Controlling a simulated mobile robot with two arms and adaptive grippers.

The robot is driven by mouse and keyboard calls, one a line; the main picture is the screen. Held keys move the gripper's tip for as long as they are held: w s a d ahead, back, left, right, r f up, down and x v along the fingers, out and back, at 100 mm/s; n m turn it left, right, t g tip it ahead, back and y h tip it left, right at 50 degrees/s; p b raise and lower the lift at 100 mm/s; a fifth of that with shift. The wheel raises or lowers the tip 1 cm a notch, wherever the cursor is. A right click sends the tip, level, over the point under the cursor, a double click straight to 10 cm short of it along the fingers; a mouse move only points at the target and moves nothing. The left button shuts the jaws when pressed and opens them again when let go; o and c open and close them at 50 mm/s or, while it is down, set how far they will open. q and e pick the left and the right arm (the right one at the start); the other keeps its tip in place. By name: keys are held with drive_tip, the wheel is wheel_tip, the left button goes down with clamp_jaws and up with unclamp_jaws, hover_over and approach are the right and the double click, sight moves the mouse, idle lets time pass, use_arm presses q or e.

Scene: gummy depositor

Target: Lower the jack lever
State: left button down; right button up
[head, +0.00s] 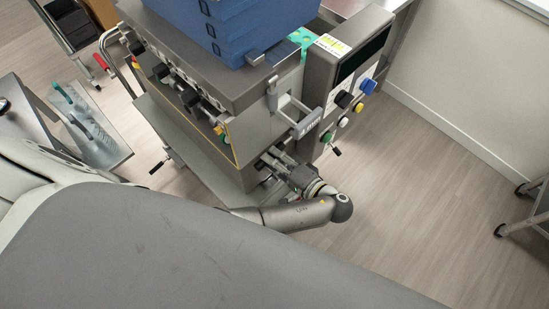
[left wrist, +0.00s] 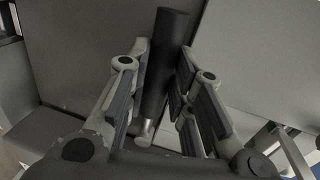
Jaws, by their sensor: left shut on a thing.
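The jack lever shows in the left wrist view as a dark round handle (left wrist: 168,48) with a bare metal rod at its lower end. It lies between the two finger pads of my left gripper (left wrist: 165,85), which is shut on it. In the head view my left gripper (head: 270,166) is at the lower front of the grey depositor machine (head: 228,125), below its side bracket. The lever cannot be made out clearly there, as the gripper covers it. My right gripper is not in view.
Blue trays (head: 235,35) are stacked on the machine. A control panel (head: 350,75) with coloured knobs stands right of the gripper. A wheeled stand (head: 530,215) is at the far right. Floor between panel and stand is clear.

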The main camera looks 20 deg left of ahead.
use_arm(q)
drive_tip(key=f+n+b, duration=0.1)
drive_tip(key=n+b, duration=0.1)
drive_tip(key=b, duration=0.1)
drive_tip(key=w+f+n+t+b, duration=0.1)
drive_tip(key=f+n+b, duration=0.1)
drive_tip(key=b, duration=0.2)
drive_tip(key=w+f+n+b, duration=0.1)
drive_tip(key=f+n+b, duration=0.1)
drive_tip(key=b, duration=0.1)
drive_tip(key=shift+d+f+t+b, duration=0.25)
drive_tip(key=shift+d+t+b, duration=0.05)
drive_tip(key=shift+b, duration=0.05)
drive_tip(key=shift+w+r, duration=0.1)
idle(0.4)
drive_tip(key=c, duration=1.5)
unclamp_jaws()
drive_tip(key=shift+o, duration=1.1)
